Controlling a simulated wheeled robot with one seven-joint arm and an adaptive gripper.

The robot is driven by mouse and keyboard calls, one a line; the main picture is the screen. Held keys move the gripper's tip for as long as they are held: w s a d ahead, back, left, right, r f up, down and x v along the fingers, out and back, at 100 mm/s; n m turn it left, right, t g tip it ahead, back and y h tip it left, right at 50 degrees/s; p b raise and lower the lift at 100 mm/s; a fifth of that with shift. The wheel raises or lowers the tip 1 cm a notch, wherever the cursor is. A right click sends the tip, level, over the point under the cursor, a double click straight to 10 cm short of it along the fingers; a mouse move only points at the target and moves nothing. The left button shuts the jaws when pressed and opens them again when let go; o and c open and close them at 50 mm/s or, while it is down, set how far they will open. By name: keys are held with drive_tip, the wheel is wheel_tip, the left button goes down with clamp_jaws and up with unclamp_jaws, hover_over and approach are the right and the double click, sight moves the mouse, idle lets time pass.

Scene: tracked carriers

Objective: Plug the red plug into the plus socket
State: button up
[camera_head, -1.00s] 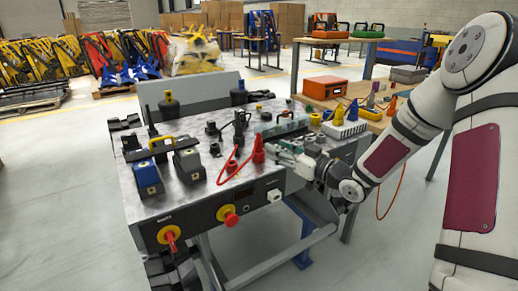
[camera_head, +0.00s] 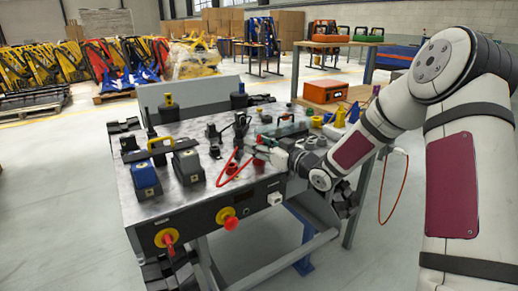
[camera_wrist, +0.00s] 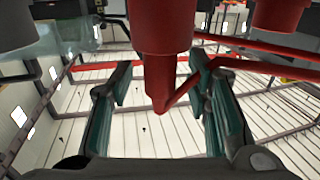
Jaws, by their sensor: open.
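The red plug (camera_wrist: 166,45) shows in the wrist view, between the two dark green finger pads. My gripper (camera_wrist: 160,95) is open around it, with a gap on both sides. A red cable (camera_wrist: 195,82) runs from beside its lower end up to the right. A small red-ringed part (camera_head: 232,168) sits inside the loop; I cannot tell which part is the plus socket.
The bench (camera_head: 205,212) carries a blue block (camera_head: 145,180), a grey block (camera_head: 188,166) and dark fixtures. A black upright fixture (camera_head: 241,126) stands close behind my gripper.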

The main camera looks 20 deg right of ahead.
sight(261, 142)
clamp_jaws()
drive_tip(key=shift+r, duration=0.1)
drive_tip(key=shift+r, duration=0.55)
drive_tip(key=shift+s+d+r+p, duration=0.1)
drive_tip(key=shift+s+r+p, duration=0.25)
drive_tip(key=shift+r, duration=0.3)
drive_tip(key=shift+s+d+r+p, duration=0.1)
drive_tip(key=shift+r+p, duration=0.35)
drive_tip(key=shift+r, duration=0.15)
drive_tip(key=s+d+r+p, duration=0.1)
drive_tip(key=s+d+p, duration=0.25)
drive_tip(key=s, duration=1.05)
drive_tip(key=w+a+r, duration=0.2)
drive_tip(key=w+a, duration=1)
drive_tip(key=a, duration=0.1)
drive_tip(key=shift+r, duration=0.4)
